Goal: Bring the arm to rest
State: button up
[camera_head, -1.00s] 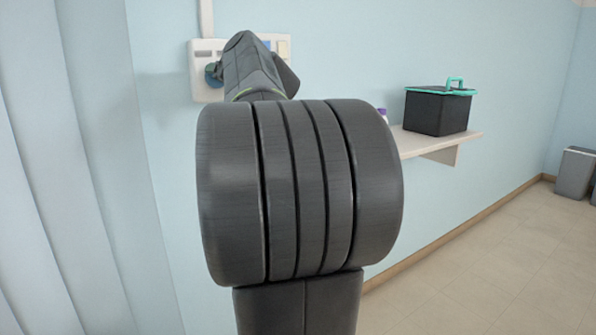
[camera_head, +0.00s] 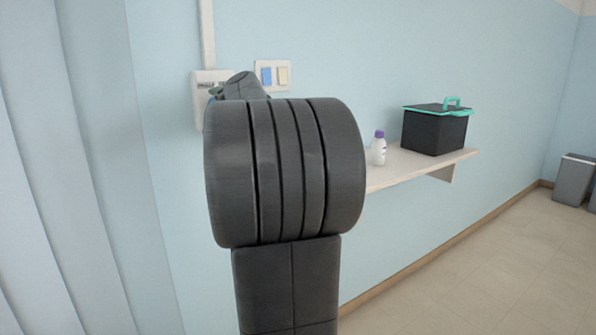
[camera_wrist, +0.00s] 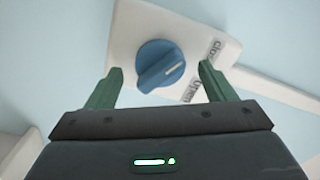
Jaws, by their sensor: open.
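My arm (camera_head: 285,170) stands in the middle of the head view and hides much of the wall behind it. My gripper shows in the wrist view (camera_wrist: 160,88), with its two green fingers apart and nothing between them. A blue round knob (camera_wrist: 160,66) with a pale pointer line sits on a white wall plate (camera_wrist: 125,25), beyond the fingertips. Labels reading "close" and "open" are beside the knob. The fingers look clear of the knob. In the head view the plate (camera_head: 198,120) is partly hidden by my arm.
A wall shelf (camera_head: 400,172) to the right carries a white bottle with a purple cap (camera_head: 379,150) and a black box with a teal-rimmed lid (camera_head: 434,132). A switch panel (camera_head: 273,66) is on the wall. Grey bins (camera_head: 573,180) stand far right; the floor between is clear.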

jog(key=m+p, duration=1.1)
jog(key=p, duration=0.2)
jog(key=shift+m, duration=0.4)
